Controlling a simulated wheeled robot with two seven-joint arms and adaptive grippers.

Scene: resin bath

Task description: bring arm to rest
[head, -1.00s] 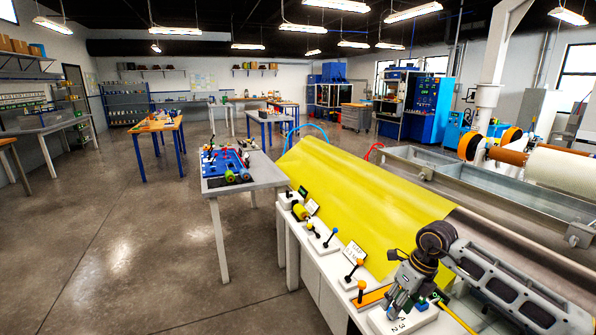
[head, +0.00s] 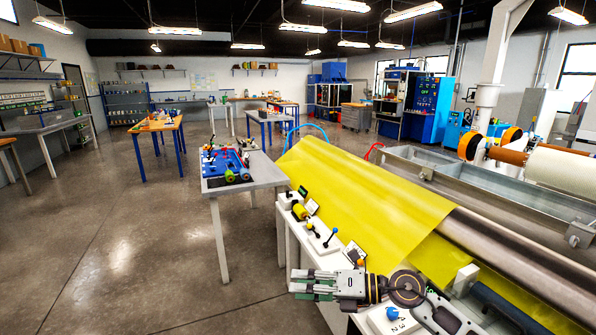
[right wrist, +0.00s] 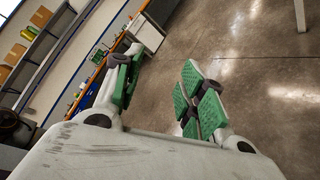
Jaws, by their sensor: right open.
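My right gripper (head: 308,284) is at the bottom middle of the head view, in front of the white bench with small levers, pointing left. In the right wrist view its two green-padded fingers (right wrist: 160,88) stand apart with nothing between them, with floor and distant shelves beyond. My right arm (head: 405,288) reaches in from the lower right and covers part of the bench top. My left gripper is not in view.
A yellow sheet (head: 350,190) slopes over the bath frame beside the white lever bench (head: 323,238). A grey table (head: 262,175) with a blue board (head: 226,163) stands farther off. Open concrete floor (head: 130,240) lies to the left.

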